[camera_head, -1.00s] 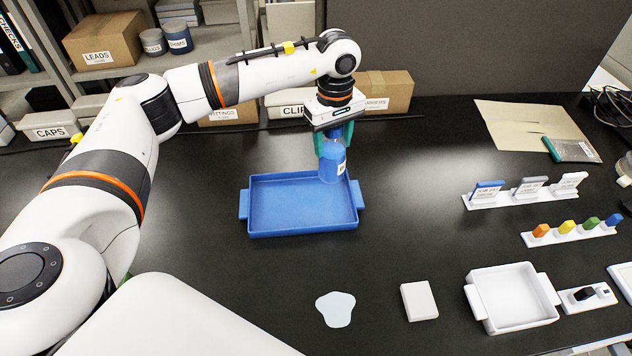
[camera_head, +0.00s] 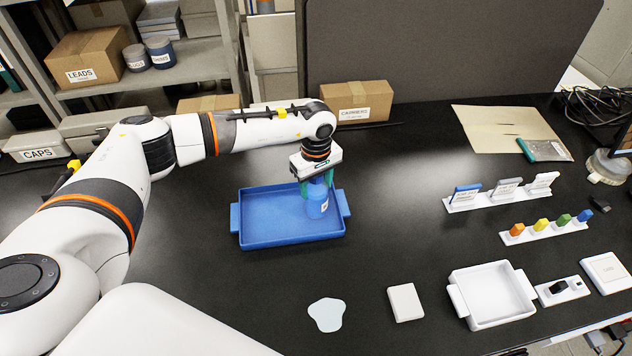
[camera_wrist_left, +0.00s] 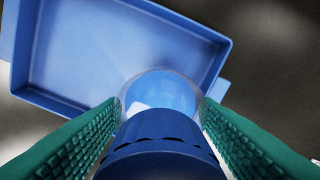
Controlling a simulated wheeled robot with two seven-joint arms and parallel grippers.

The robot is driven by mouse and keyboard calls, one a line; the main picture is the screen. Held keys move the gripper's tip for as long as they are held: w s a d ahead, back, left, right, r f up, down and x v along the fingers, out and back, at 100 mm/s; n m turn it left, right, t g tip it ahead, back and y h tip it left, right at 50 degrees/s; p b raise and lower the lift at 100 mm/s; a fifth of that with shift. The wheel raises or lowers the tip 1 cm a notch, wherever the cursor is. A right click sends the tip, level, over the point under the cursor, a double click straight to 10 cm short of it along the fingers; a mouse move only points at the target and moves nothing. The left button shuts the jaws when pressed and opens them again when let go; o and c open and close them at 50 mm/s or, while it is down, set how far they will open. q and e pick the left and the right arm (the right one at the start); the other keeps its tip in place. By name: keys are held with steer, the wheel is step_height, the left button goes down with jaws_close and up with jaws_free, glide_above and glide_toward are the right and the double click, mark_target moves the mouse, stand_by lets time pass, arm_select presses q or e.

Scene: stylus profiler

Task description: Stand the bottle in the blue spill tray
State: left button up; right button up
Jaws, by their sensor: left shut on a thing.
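The blue spill tray (camera_head: 265,240) lies on the black bench left of centre. My left gripper (camera_head: 317,186) is shut on the bottle's upper part from above. In the left wrist view the dark blue cap (camera_wrist_left: 158,130) sits between the green ridged fingers, with the tray (camera_wrist_left: 110,55) behind it. I cannot tell whether the bottle's base touches the tray floor. My right gripper is not in view.
A pale puddle (camera_head: 327,314), a white block (camera_head: 405,302) and a white tray (camera_head: 491,294) lie at the front. Two racks of coloured pieces, one here (camera_head: 545,231), stand to the right. A cardboard box (camera_head: 357,102) is behind the arm.

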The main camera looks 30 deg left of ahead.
arm_select(q)
steer(key=o, duration=1)
steer(key=shift+f, duration=0.2)
steer(key=shift+c, duration=0.2)
steer(key=o, duration=0.4)
steer(key=shift+o, duration=0.2)
steer(key=shift+r, duration=0.1)
steer(key=shift+r+p, duration=0.25)
steer(key=shift+p, duration=0.05)
step_height(320, 180, up, 11)
steer(key=b, duration=0.5)
steer(key=shift+r+b, duration=0.1)
steer(key=shift+b, duration=0.2)
steer(key=shift+r, duration=0.3)
